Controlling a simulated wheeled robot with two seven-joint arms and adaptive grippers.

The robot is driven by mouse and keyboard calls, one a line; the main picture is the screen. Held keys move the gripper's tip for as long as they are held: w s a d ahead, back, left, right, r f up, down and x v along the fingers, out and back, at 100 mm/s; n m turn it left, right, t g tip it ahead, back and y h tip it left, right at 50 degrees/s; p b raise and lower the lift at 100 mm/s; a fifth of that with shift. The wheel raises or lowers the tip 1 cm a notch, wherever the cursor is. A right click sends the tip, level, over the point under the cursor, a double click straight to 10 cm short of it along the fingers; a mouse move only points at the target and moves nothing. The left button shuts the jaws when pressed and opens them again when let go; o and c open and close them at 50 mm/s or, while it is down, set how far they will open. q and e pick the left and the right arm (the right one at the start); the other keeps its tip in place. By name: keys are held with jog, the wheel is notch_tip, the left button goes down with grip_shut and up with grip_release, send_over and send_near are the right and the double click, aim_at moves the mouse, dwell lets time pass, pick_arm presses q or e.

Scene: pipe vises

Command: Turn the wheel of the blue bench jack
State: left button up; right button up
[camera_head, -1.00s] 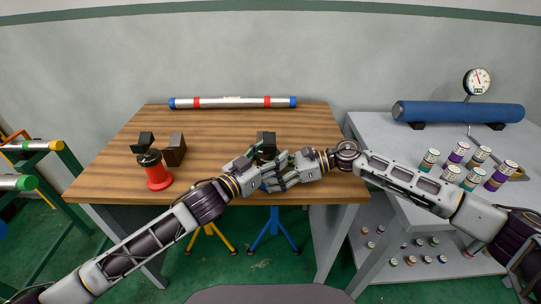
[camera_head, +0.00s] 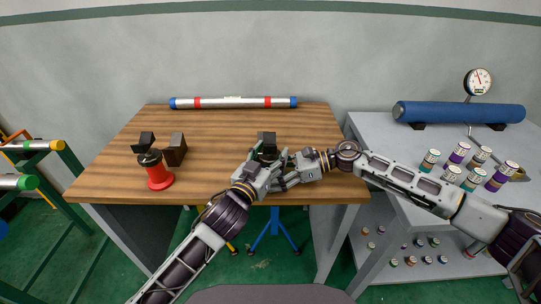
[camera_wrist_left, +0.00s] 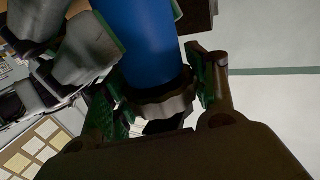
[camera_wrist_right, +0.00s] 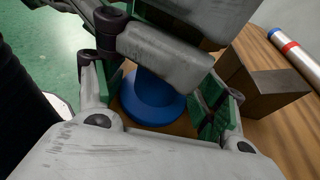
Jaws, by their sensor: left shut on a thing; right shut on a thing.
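The blue bench jack stands at the front middle of the wooden table, mostly hidden behind my two hands in the head view. Its blue body (camera_wrist_left: 150,50) shows in the left wrist view, and its round blue base (camera_wrist_right: 152,98) in the right wrist view. A notched metallic wheel (camera_wrist_left: 163,107) sits at the end of the blue body. My left gripper (camera_head: 278,163) is shut on this wheel, one finger on each side. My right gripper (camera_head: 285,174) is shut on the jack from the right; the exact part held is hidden. The grippers are very close together.
A red bench jack (camera_head: 157,172) stands at the left of the table beside dark blocks (camera_head: 176,149). A silver pipe (camera_head: 232,102) lies along the back edge. Several small cans (camera_head: 451,174) and a blue cylinder (camera_head: 458,112) are on the grey table at right.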

pick_arm(q)
jog(key=shift+a+n+t+y, duration=0.2)
jog(key=shift+n+t+y, duration=0.3)
jog(key=shift+y, duration=0.5)
jog(key=o, duration=1.1)
jog(key=shift+c, duration=0.2)
jog(key=v, duration=1.1)
jog(key=shift+s, duration=0.4)
jog(key=shift+a, duration=0.15)
